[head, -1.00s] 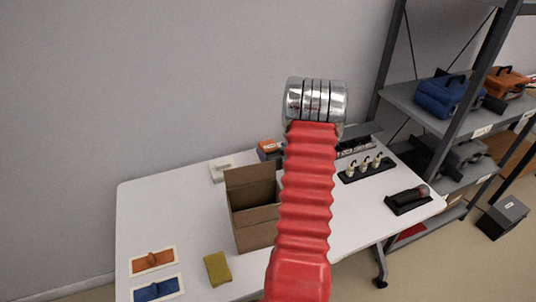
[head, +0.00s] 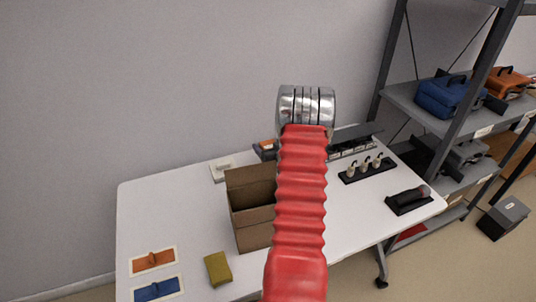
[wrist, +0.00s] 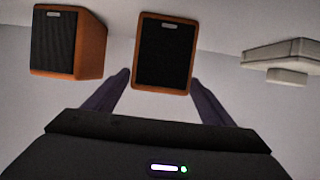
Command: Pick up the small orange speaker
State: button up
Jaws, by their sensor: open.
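In the wrist view, an orange speaker (wrist: 163,52) with a black front is at top centre, between and beyond the fingertips of my gripper (wrist: 160,79). My gripper is open, with one dark finger on each side, and I see no grip on the speaker. A second orange speaker (wrist: 68,42) with a black front and a visible orange side is at upper left, outside the fingers. I cannot tell which is smaller.
A white device (wrist: 284,55) is right of the fingers in the wrist view. On the white table (head: 190,215) are an open cardboard box (head: 253,229), a yellow-green sponge (head: 218,268), a black rack with pale pieces (head: 365,167) and a black holder (head: 408,200). Grey shelving (head: 450,125) stands right.

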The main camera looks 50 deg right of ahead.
jog(key=shift+r, duration=0.1)
jog(key=c, duration=1.6)
jog(key=shift+r, duration=5)
jog(key=shift+s, duration=0.1)
